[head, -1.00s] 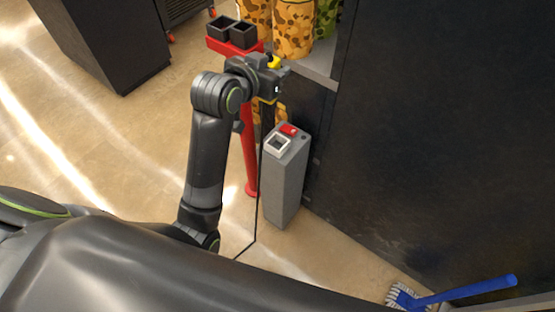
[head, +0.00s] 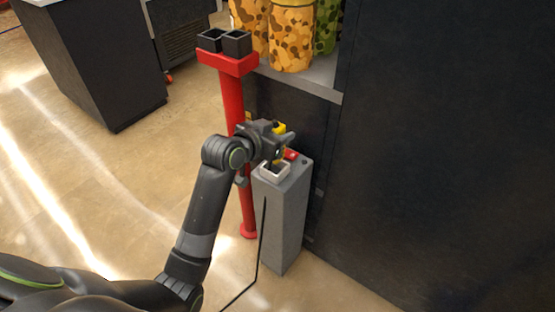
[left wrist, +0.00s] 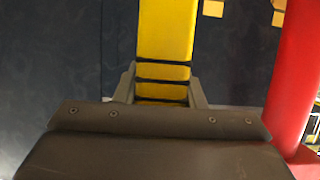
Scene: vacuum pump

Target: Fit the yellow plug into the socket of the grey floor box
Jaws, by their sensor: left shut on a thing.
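The yellow plug (head: 279,128) is held in my left gripper (head: 284,143), whose fingers are shut on it. In the left wrist view the yellow plug (left wrist: 166,35) runs up between the two fingers (left wrist: 163,85), with dark bands across its near part. The grey floor box (head: 281,220) stands upright below the gripper. Its light-framed socket (head: 275,172) is on the top face, close under the plug. The plug's lower end is partly hidden by the gripper, and I cannot tell whether it touches the socket. My right gripper is not in view.
A red switch (head: 291,154) is on the box top beside the socket. A red stand (head: 232,100) with black cups rises just left of the box. A dark cabinet wall (head: 430,150) is close on the right. A thin black cable (head: 262,240) hangs before the box.

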